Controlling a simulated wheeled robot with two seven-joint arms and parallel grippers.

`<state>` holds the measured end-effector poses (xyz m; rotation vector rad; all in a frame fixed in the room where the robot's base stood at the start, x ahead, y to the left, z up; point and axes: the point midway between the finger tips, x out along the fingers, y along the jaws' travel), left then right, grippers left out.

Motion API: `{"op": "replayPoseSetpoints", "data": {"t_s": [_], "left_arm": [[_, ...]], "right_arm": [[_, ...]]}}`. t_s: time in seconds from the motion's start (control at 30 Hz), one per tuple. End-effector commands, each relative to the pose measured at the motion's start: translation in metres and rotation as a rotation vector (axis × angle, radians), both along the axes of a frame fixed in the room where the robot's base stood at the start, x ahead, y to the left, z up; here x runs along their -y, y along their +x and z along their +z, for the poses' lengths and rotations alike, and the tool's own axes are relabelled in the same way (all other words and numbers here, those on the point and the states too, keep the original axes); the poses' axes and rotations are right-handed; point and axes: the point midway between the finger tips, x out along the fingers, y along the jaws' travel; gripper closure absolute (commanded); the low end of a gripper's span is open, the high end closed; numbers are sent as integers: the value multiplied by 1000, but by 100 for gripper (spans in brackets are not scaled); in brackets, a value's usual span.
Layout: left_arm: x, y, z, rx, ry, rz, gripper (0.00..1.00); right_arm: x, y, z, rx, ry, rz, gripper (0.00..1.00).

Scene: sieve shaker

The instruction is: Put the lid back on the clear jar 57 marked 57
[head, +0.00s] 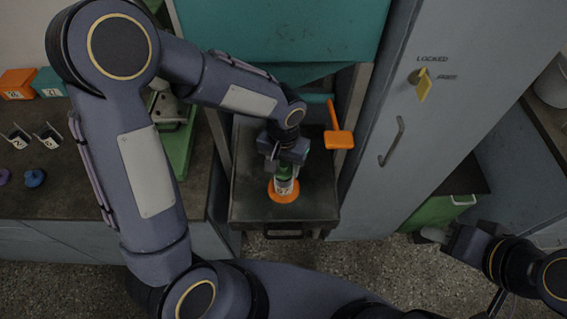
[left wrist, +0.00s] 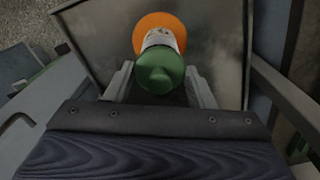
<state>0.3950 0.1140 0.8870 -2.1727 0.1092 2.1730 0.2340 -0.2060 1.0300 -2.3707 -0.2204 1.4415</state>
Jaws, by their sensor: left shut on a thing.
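The clear jar (head: 284,186) stands on a round orange disc (head: 283,197) on the dark tray-like surface; its white label shows dark digits that look like 57. It also shows in the left wrist view (left wrist: 160,39). The green lid (left wrist: 158,73) is at the jar's top, in line with it; I cannot tell whether it is fully seated. My left gripper (head: 285,165) reaches down from above and is shut on the green lid, one finger on each side. My right gripper (head: 437,236) is at the lower right, far from the jar; its fingertips are too small and dark to read.
An orange-headed tool (head: 339,139) lies behind and right of the jar. Small tins, orange and teal boxes (head: 18,84) are on the left bench. A green bin (head: 440,210) is at lower right.

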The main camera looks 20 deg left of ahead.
Motion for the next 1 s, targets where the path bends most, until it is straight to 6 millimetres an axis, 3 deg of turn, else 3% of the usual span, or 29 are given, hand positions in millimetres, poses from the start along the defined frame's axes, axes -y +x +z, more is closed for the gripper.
{"op": "replayPoseSetpoints", "data": {"t_s": [0.23, 0.27, 0.43, 0.63, 0.8, 1.0], "left_arm": [[0, 0, 0, 0, 0, 0, 72], [0, 0, 0, 0, 0, 0, 48], [0, 0, 0, 0, 0, 0, 26], [0, 0, 0, 0, 0, 0, 26], [0, 0, 0, 0, 0, 0, 4], [0, 0, 0, 0, 0, 0, 4]], "right_arm": [[0, 0, 0, 0, 0, 0, 68], [0, 0, 0, 0, 0, 0, 68], [0, 0, 0, 0, 0, 0, 68], [0, 0, 0, 0, 0, 0, 68], [0, 0, 0, 0, 0, 0, 68], [0, 0, 0, 0, 0, 0, 68]]}}
